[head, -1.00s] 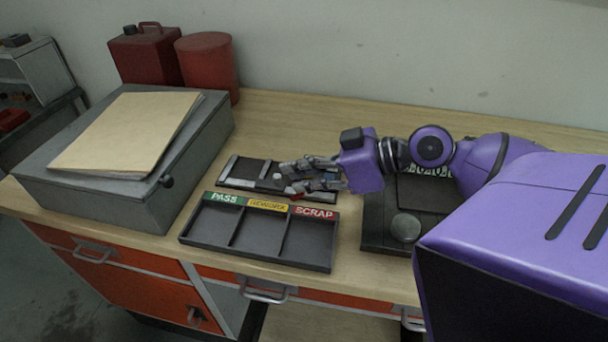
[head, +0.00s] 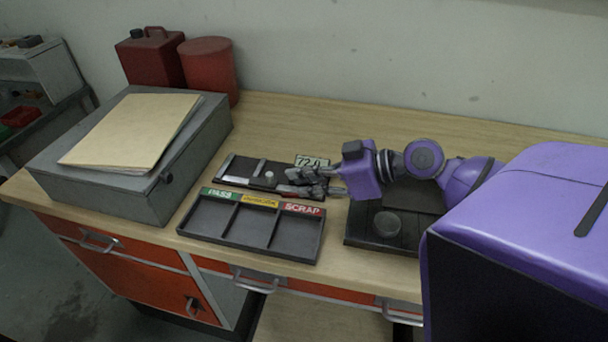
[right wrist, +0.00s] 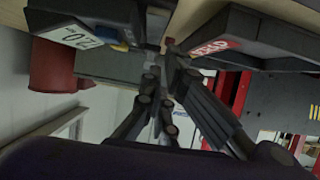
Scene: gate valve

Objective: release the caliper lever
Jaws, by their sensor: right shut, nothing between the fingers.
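The caliper fixture (head: 240,172) is a dark flat base with grey bars and a small round knob, lying behind the sorting tray in the head view. A sign reading about 72.0 (head: 312,161) stands at its back right; it also shows in the right wrist view (right wrist: 68,36). My right gripper (head: 296,181) is shut and empty over or beside the fixture's right end. Its fingertips meet in the right wrist view (right wrist: 168,48). I cannot make out the lever; the fingers may cover it. My left gripper is not in view.
The tray (head: 213,222) with PASS, a yellow label and SCRAP lies in front, its compartments empty. A dark plate with a round grey disc (head: 387,224) is to the right, under my arm. A grey box (head: 115,195) with a folder (head: 130,130) stands left. Red containers (head: 208,70) stand behind.

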